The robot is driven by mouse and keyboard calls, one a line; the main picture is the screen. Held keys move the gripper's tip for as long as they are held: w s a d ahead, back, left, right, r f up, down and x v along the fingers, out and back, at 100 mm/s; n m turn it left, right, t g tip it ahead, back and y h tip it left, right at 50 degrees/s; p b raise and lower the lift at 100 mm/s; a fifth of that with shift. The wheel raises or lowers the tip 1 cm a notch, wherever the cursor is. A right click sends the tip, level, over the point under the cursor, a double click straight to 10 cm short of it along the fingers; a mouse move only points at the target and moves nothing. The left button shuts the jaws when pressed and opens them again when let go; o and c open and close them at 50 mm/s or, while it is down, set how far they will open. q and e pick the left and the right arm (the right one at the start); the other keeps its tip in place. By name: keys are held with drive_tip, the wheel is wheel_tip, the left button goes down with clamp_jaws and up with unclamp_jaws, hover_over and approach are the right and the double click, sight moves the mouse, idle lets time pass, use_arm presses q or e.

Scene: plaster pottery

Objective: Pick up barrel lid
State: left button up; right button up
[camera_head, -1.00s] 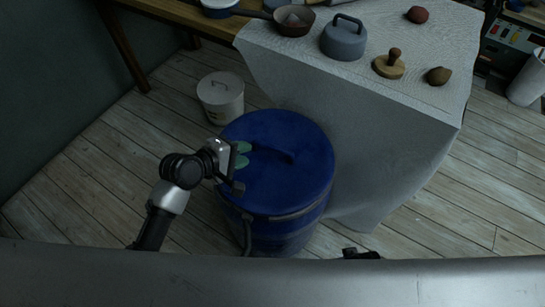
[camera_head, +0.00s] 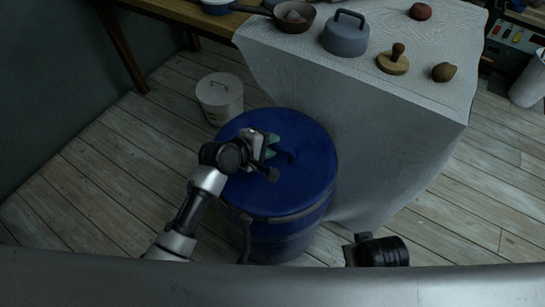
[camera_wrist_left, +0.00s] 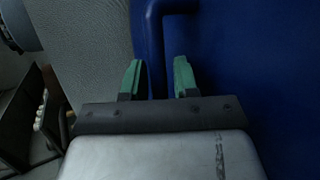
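The blue barrel lid (camera_head: 308,178) lies on top of the blue barrel (camera_head: 285,238), its raised handle (camera_head: 290,157) near the middle. My left gripper (camera_head: 272,147) is over the lid beside the handle's left end. In the left wrist view, its green fingertips (camera_wrist_left: 158,77) are apart, and the blue handle (camera_wrist_left: 152,45) runs into the gap between them. I cannot tell whether they touch it. Part of my right gripper (camera_head: 350,250) shows low in the head view, right of the barrel; its fingers are not clear.
A cloth-covered table (camera_head: 400,85) stands behind and right of the barrel, bearing a grey lidded pot (camera_head: 345,38), a wooden stamp (camera_head: 393,62) and a brown lump (camera_head: 444,72). A white bucket (camera_head: 219,100) stands behind left. The floor to the left is clear.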

use_arm(q)
clamp_jaws()
idle(1.4)
